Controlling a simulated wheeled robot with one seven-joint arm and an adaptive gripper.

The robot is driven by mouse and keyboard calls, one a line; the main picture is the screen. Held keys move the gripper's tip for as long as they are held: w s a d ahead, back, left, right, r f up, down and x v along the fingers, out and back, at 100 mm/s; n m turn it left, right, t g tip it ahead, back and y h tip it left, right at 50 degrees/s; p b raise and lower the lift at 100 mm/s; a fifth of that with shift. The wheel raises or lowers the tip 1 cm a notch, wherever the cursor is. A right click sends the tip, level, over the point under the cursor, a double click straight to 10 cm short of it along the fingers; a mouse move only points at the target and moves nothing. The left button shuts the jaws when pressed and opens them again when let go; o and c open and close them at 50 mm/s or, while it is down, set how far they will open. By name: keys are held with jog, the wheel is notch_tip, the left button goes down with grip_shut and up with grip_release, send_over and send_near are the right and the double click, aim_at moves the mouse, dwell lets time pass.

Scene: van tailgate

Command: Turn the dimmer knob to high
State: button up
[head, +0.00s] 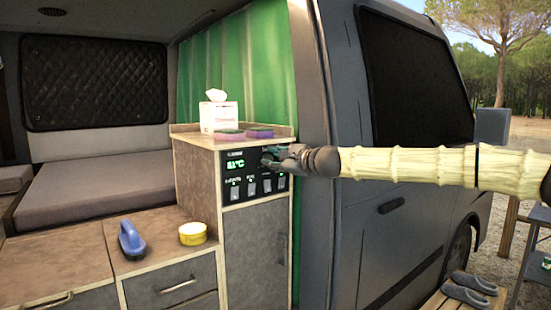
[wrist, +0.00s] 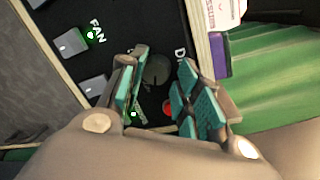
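The dimmer knob (wrist: 157,70) is a dark round knob on the black control panel (head: 236,189), beside a label partly hidden that begins with "D". In the wrist view my gripper (wrist: 162,62) has its two teal-padded fingers on either side of the knob, with a small gap showing at the right finger. Whether the left finger touches the knob I cannot tell. In the head view my gripper (head: 274,155) is at the upper right of the panel and hides the knob. The knob's pointer is too dark to read.
The panel also has a green display (head: 235,164), several rocker switches (head: 251,189) and a red button (wrist: 169,108) close to the fingers. Sponges (head: 260,132) and a tissue box (head: 218,115) stand on the cabinet top. The van's door pillar (head: 313,120) is close to my arm.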

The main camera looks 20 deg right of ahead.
jog(key=o, duration=0.3)
jog(key=shift+r, duration=0.25)
jog(key=shift+f, duration=0.25)
jog(key=shift+s, duration=0.2)
jog(key=v, duration=1.2)
